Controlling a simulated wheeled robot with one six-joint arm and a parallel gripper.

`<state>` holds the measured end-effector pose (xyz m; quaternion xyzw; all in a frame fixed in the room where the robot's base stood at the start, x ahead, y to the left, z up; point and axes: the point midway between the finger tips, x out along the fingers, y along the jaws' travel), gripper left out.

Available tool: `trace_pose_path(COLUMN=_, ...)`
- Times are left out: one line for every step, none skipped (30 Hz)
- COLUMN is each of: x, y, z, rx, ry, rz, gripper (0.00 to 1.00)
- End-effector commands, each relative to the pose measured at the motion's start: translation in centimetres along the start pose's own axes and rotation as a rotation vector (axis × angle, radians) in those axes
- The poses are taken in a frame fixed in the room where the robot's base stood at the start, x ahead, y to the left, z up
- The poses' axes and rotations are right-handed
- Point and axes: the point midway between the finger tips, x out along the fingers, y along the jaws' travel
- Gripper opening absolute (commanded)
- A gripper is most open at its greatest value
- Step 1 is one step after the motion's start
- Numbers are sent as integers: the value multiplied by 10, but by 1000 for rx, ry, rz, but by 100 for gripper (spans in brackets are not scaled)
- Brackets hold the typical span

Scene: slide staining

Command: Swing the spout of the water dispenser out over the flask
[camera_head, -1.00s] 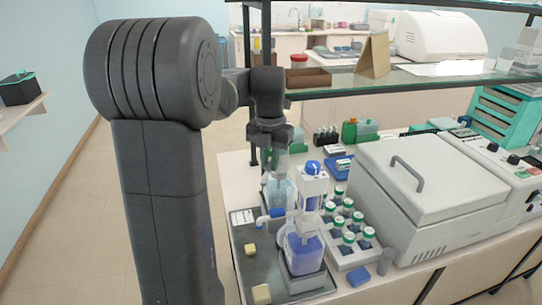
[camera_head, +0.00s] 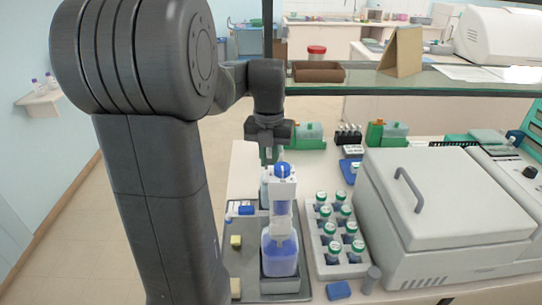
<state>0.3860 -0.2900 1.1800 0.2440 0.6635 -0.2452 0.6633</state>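The water dispenser (camera_head: 282,204) stands upright on the grey tray. It has a pale column, a blue cap and a bottle of blue liquid (camera_head: 280,256) at its foot. A blue-ended arm, which looks like the spout (camera_head: 241,209), sticks out to the left. The flask (camera_head: 265,190) seems to stand behind the dispenser, which hides most of it; only a pale blue sliver shows. My gripper (camera_head: 268,153) points down above and behind the dispenser's cap. Its fingertips are small and partly hidden, so I cannot tell their opening or whether they touch the flask.
A rack (camera_head: 345,270) of green-capped bottles stands right of the grey tray (camera_head: 236,262), beside a large lidded machine (camera_head: 440,215). Yellow blocks (camera_head: 236,241) lie at the tray's left. A glass shelf (camera_head: 440,84) crosses above the bench.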

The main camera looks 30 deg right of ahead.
Motion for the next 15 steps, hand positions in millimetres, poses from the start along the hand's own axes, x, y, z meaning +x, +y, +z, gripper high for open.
trace_pose_path(x=-1, y=0, z=1, rx=0, ry=-4, rz=0, gripper=0)
trace_pose_path(x=-1, y=0, z=1, rx=0, ry=-4, rz=0, gripper=0)
trace_pose_path(x=-1, y=0, z=1, rx=0, ry=-4, rz=0, gripper=0)
trace_pose_path(x=-1, y=0, z=1, rx=0, ry=-4, rz=0, gripper=0)
trace_pose_path(x=-1, y=0, z=1, rx=0, ry=-3, rz=1, gripper=0)
trace_pose_path(x=-1, y=0, z=1, rx=0, ry=-3, rz=1, gripper=0)
trace_pose_path(x=-1, y=0, z=1, rx=0, ry=-3, rz=1, gripper=0)
trace_pose_path(x=-1, y=0, z=1, rx=0, ry=-3, rz=1, gripper=19)
trace_pose_path(x=-1, y=0, z=1, rx=0, ry=-3, rz=1, gripper=27)
trace_pose_path(x=-1, y=0, z=1, rx=0, ry=-3, rz=1, gripper=33)
trace_pose_path(x=-1, y=0, z=1, rx=0, ry=-2, rz=1, gripper=38)
trace_pose_path(x=0, y=0, z=1, rx=0, ry=-2, rz=1, gripper=38)
trace_pose_path(x=0, y=0, z=1, rx=0, ry=-2, rz=1, gripper=38)
trace_pose_path(x=0, y=0, z=0, rx=0, ry=-2, rz=1, gripper=38)
trace_pose_path(x=0, y=0, z=0, rx=0, ry=-2, rz=1, gripper=38)
